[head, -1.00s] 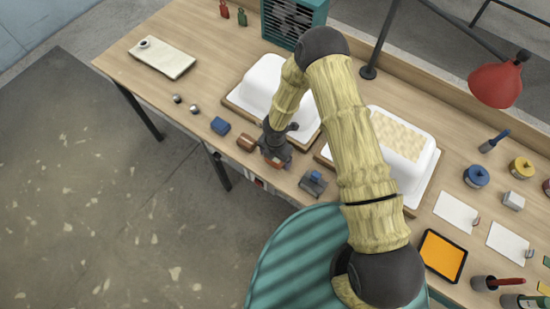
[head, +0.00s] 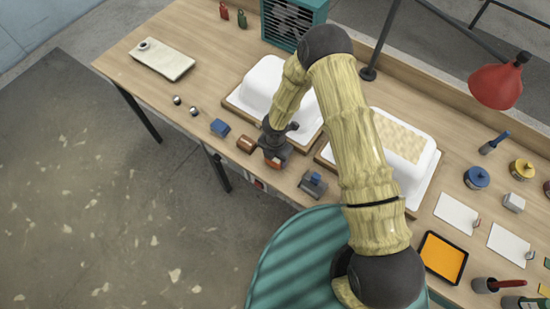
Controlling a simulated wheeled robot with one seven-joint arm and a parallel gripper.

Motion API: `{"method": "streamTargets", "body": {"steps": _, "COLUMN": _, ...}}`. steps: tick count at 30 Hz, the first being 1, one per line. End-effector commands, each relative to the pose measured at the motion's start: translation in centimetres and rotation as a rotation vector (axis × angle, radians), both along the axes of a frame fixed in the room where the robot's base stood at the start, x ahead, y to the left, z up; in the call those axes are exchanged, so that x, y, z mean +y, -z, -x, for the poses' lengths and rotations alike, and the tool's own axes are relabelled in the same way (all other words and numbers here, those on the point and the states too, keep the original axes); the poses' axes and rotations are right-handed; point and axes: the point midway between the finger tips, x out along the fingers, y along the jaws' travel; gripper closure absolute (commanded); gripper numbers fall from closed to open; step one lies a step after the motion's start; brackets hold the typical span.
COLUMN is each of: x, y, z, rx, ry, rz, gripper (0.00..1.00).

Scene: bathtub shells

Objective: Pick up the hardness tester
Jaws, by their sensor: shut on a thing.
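My gripper (head: 275,158) is at the front edge of the workbench, between a copper-coloured cylinder and a grey device with a blue top. It is shut on a small orange and dark thing (head: 275,164), which I take to be the hardness tester. Only its lower part shows; the jaws and wrist hide most of it. I cannot tell whether it touches the bench or is just above it.
The copper-coloured cylinder (head: 246,144) and a blue block (head: 220,127) lie to the left. The grey device (head: 313,183) stands close on the right. White tub shells (head: 262,78) (head: 428,160) stand behind.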

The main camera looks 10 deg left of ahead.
Motion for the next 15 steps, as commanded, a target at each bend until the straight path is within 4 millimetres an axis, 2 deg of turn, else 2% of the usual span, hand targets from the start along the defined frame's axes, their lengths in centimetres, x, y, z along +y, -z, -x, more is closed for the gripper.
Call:
{"method": "streamTargets", "body": {"steps": 12, "x": 0.0, "y": -7.1, "z": -0.1, "rx": -0.002, "ry": 0.002, "rz": -0.002, "gripper": 0.68}}
{"method": "streamTargets", "body": {"steps": 15, "x": 0.0, "y": -8.3, "z": -0.1, "rx": -0.001, "ry": 0.001, "rz": -0.003, "gripper": 0.68}}
